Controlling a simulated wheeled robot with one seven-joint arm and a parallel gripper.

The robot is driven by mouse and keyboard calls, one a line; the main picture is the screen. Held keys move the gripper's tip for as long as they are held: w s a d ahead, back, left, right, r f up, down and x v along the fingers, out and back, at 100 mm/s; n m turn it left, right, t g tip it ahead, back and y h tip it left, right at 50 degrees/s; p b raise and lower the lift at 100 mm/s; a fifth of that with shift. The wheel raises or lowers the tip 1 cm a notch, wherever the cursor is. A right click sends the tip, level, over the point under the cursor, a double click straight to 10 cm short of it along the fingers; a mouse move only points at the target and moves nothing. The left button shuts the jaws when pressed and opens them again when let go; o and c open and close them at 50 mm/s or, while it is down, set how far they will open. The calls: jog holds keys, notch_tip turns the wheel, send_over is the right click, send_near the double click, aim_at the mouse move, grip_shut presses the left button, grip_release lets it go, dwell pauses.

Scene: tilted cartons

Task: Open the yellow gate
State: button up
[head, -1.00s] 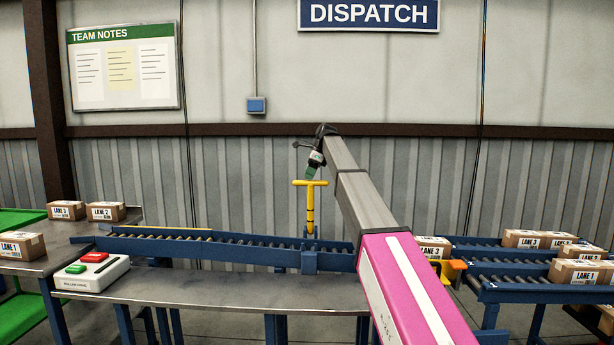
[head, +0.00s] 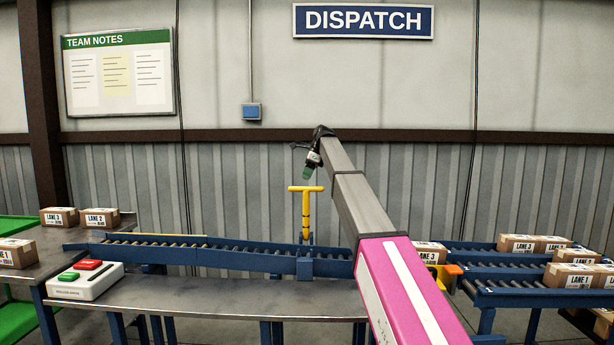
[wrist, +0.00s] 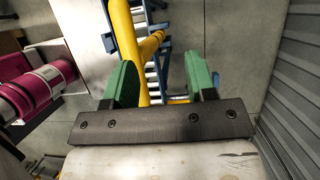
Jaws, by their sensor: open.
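The yellow gate handle (head: 306,211) is an upright T-shaped bar on the blue roller conveyor, near its middle. My gripper (head: 307,175) points down just above the T's crossbar in the head view. In the wrist view, the two green fingers of my gripper (wrist: 160,88) are apart. The yellow bar (wrist: 127,45) runs beside and beyond the left finger there, with a yellow branch reaching toward the gap. I cannot tell whether any finger touches it. Nothing is held.
A blue roller conveyor (head: 225,255) runs behind a grey bench (head: 200,298). A control box (head: 85,281) with green and red buttons stands at left. Cartons (head: 100,217) sit on the left table, and others (head: 572,276) on the right conveyors.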

jog(key=v, duration=1)
jog(key=shift+r, duration=0.3)
jog(key=shift+d, duration=0.15)
